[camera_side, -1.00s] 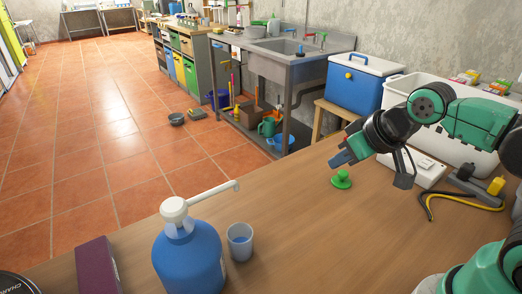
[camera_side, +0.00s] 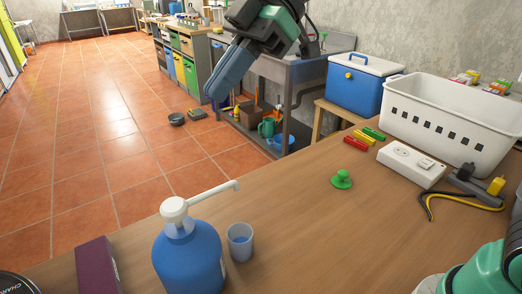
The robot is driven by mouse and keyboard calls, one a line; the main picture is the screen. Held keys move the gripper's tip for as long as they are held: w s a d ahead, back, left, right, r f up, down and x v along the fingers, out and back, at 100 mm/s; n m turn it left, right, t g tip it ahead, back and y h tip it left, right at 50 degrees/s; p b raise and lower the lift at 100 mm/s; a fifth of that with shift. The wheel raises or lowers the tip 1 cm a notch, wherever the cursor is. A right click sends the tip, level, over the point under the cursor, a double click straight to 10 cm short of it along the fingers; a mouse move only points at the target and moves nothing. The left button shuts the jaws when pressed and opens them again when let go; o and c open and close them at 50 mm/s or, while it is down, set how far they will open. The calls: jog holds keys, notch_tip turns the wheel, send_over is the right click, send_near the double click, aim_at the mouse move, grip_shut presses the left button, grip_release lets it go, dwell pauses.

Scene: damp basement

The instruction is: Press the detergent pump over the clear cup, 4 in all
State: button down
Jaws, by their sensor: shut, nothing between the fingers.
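The detergent bottle (camera_side: 187,256) is blue and stands upright on the wooden table. Its white pump head (camera_side: 174,208) is raised, and its long spout points right, above the clear cup. The clear cup (camera_side: 240,242) stands just right of the bottle and looks bluish; I cannot tell how much liquid is in it. My gripper (camera_side: 215,92) is shut and empty. It shows high in the picture, up and to the right of the pump, with its fingers pointing down and left. It touches neither bottle nor cup.
A dark purple box (camera_side: 97,267) stands left of the bottle. A green knobbed object (camera_side: 341,180), a white power strip (camera_side: 410,164), a white basket (camera_side: 455,115) and a black-yellow cable (camera_side: 455,199) are on the right. The table between cup and green object is clear.

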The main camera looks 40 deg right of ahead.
send_over(178, 202)
jog(key=f, duration=0.4)
jog(key=d+f, duration=0.1)
jog(key=f, duration=0.1)
jog(key=shift+f, duration=0.4)
jog(key=f, duration=0.3)
jog(key=shift+a+f, duration=0.15)
jog(key=shift+a, duration=0.05)
jog(key=shift+f, duration=0.55)
jog(key=shift+f, duration=0.1)
jog(key=shift+f, duration=0.85)
